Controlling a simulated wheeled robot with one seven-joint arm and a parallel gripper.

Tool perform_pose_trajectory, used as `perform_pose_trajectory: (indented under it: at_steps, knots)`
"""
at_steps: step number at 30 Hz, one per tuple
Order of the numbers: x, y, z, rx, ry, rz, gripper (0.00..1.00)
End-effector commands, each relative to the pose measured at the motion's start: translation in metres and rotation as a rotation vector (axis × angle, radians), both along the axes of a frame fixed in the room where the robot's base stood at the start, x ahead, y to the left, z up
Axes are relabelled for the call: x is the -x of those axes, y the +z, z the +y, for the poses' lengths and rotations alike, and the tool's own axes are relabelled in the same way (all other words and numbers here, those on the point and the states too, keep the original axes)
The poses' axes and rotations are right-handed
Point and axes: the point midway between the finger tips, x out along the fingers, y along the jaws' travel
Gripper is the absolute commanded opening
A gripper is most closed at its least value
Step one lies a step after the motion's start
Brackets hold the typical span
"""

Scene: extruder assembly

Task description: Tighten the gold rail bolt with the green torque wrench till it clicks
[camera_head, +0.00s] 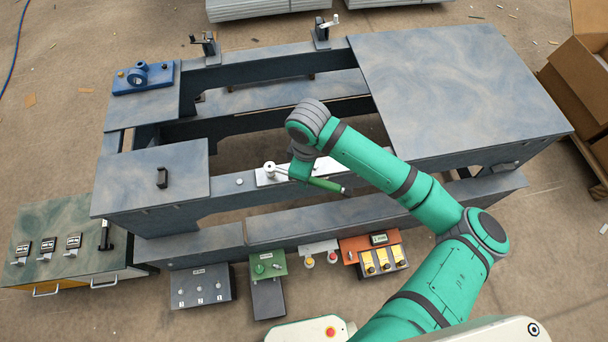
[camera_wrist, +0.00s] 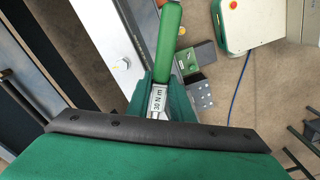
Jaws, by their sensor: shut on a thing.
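The green torque wrench (camera_head: 328,185) lies across the front rail of the machine frame, its silver head (camera_head: 269,169) over a pale metal plate (camera_head: 264,180). My gripper (camera_head: 301,172) is shut on the wrench between head and handle. In the wrist view the wrench's green handle (camera_wrist: 168,42) extends away from my gripper (camera_wrist: 158,100), and a label between the fingers reads 30 N m. The gold rail bolt is not distinguishable; the wrench head may cover it. The wrist view shows the pale plate with a dark round spot (camera_wrist: 123,64), but the wrench head is hidden there.
A large grey tabletop (camera_head: 455,85) lies to the right. Control boxes, including a green one (camera_head: 267,265) and an orange one (camera_head: 370,245), sit in front of the rail.

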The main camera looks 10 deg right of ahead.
Motion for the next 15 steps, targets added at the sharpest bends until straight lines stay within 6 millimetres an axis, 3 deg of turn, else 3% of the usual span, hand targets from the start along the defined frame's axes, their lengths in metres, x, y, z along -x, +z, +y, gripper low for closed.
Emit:
perform_pose_trajectory:
  at_steps: [15]
  knots:
    - [-0.0006,0.0102,0.0029,0.0,0.005,-0.001,0.0]
